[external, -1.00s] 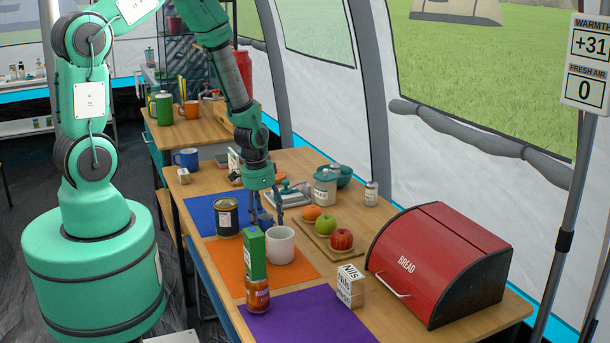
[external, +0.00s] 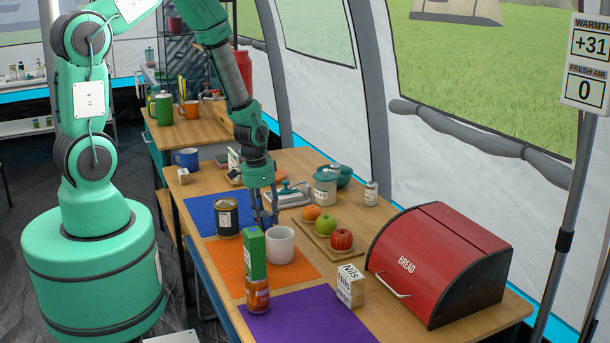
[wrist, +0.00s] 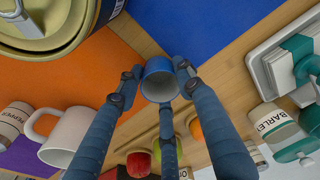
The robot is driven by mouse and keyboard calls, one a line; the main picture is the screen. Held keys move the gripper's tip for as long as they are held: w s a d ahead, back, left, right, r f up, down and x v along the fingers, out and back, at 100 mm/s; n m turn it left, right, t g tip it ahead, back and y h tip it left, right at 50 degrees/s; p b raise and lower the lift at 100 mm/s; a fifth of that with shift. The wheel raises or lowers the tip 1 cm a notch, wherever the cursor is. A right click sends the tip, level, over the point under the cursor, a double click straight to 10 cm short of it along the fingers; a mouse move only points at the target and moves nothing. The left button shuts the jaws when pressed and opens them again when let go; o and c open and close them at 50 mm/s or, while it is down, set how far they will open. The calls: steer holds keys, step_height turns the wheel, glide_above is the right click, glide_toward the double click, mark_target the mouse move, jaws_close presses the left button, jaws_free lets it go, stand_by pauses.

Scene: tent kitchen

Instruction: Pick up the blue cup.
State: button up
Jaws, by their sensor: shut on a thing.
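A small blue cup (wrist: 159,68) with a pale inside sits between the fingers of my gripper (wrist: 158,84) in the wrist view. The three fingers are shut on it around its sides. In the external view my gripper (external: 265,214) points down at the table, behind the dark tin and the white mug. The cup itself is hard to make out there against the blue mat and the fingers. I cannot tell whether it still touches the table.
A dark tin (external: 227,219), a white mug (external: 281,247) and a green carton (external: 256,257) stand close in front. Fruit lies on a board (external: 326,246) to the right, with a jar (external: 325,188) behind. A larger blue mug (external: 186,158) stands farther back.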

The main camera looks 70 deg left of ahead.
step_height(320, 180, up, 9)
steer(key=p, duration=0.2)
steer(key=shift+r, duration=0.15)
